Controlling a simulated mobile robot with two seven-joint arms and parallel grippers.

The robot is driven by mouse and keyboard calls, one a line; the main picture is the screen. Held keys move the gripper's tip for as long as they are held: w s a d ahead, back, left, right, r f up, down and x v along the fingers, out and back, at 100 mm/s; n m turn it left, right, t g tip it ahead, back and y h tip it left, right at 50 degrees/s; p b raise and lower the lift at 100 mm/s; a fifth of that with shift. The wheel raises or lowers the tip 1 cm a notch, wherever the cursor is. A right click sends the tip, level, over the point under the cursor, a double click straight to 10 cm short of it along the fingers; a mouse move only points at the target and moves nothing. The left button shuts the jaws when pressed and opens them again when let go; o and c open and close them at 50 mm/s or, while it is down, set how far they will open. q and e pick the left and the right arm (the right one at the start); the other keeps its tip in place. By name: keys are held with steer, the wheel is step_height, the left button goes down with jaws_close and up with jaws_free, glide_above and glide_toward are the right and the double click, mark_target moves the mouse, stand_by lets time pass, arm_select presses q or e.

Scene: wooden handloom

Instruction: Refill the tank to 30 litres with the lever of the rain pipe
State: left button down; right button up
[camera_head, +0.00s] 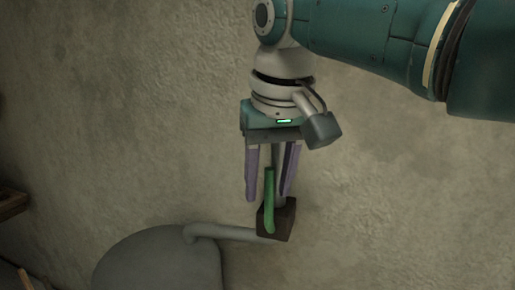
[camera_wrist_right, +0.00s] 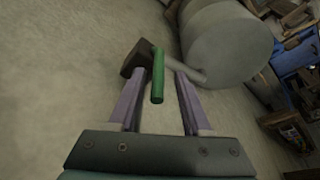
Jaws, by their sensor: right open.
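The green lever (camera_head: 270,200) stands upright on a dark valve block (camera_head: 285,219) on the rain pipe (camera_head: 232,233). The pipe runs left into the grey tank (camera_head: 160,262), of which only the upper part shows in the head view. My right gripper (camera_head: 269,198) points down from above, its two purple fingers open on either side of the lever. In the right wrist view the lever (camera_wrist_right: 158,76) lies between the open fingers (camera_wrist_right: 155,85), and I see no clear contact. No water level can be read. My left gripper is not in view.
A plain rough wall (camera_head: 400,190) stands behind the valve. In the right wrist view the tank (camera_wrist_right: 225,45) is at upper right, with wooden furniture and blue items (camera_wrist_right: 297,57) beyond it. A wooden edge (camera_head: 12,204) shows at far left.

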steer(key=b+v, duration=0.3)
steer(key=v, duration=0.5)
steer(key=shift+b, duration=0.4)
steer(key=shift+r, duration=0.1)
steer(key=s+d+f+y+p, duration=0.1)
steer(key=s+d+f+p, duration=0.1)
steer(key=s+f, duration=0.4)
steer(key=s+d+f+y+p, duration=0.1)
steer(key=s+f+p, duration=0.2)
steer(key=f, duration=0.5)
steer(key=s+d+h+p, duration=0.1)
steer(key=s+d+p, duration=0.1)
steer(key=s+d, duration=0.4)
steer(key=s+d+h+p, duration=0.1)
steer(key=s+d, duration=0.5)
steer(key=s, duration=0.7)
steer(key=shift+s+f+m+h+p, duration=0.2)
steer(key=shift+f+m+h+p, duration=0.1)
steer(key=shift+f+m+p, duration=0.1)
